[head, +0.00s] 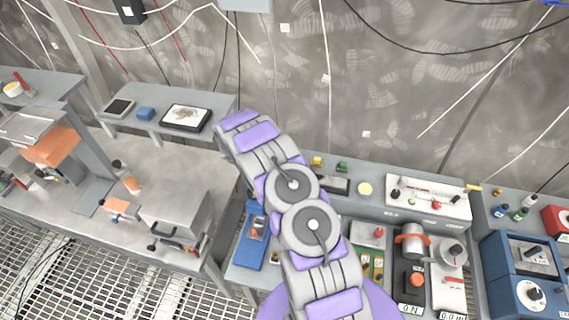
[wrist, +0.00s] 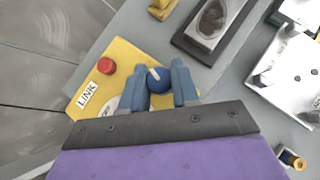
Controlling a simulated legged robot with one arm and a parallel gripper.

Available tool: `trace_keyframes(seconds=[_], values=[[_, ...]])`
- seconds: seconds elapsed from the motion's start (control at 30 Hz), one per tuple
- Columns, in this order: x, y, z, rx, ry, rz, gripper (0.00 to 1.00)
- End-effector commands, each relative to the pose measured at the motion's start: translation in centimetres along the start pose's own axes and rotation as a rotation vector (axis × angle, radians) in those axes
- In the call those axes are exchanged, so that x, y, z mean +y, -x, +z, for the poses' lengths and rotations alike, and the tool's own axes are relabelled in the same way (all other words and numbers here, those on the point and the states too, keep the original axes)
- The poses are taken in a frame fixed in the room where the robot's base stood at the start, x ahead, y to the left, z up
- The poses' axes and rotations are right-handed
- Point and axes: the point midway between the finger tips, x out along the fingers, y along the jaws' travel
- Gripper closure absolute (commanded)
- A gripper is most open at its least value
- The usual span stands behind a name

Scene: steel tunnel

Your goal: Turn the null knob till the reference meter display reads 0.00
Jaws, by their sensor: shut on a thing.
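In the wrist view my gripper (wrist: 160,82) has its two blue fingers on either side of a round dark blue knob (wrist: 158,80) with a white mark. The gripper is shut on this knob. The knob sits on a yellow panel (wrist: 122,53) with a LINK label and a red button (wrist: 105,66). No NULL lettering is readable, so I cannot tell its name from the pictures. In the head view my arm hides the gripper and this panel. A white readout (head: 452,315) at the bottom edge seems to start with 0.0; its remaining characters are cut off or unclear.
In the head view a blue box (head: 492,262) with a dial stands at the right. A white panel (head: 440,192) with small knobs is on the back bench. A metal table (head: 150,165) with instruments is at the left.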

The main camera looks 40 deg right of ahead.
Motion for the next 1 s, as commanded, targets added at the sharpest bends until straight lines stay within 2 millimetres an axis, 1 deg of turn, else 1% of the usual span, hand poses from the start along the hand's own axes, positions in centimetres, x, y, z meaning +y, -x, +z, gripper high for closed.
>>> trace_keyframes(seconds=[0.27, 0.7, 1.0], values=[[0.27, -0.07, 0.18, 0.000, -0.101, -0.093, 1.00], [0.15, -0.44, 0.23, 0.001, -0.365, -0.355, 1.00], [0.08, -0.41, 0.29, 0.000, -0.482, -0.473, 1.00]])
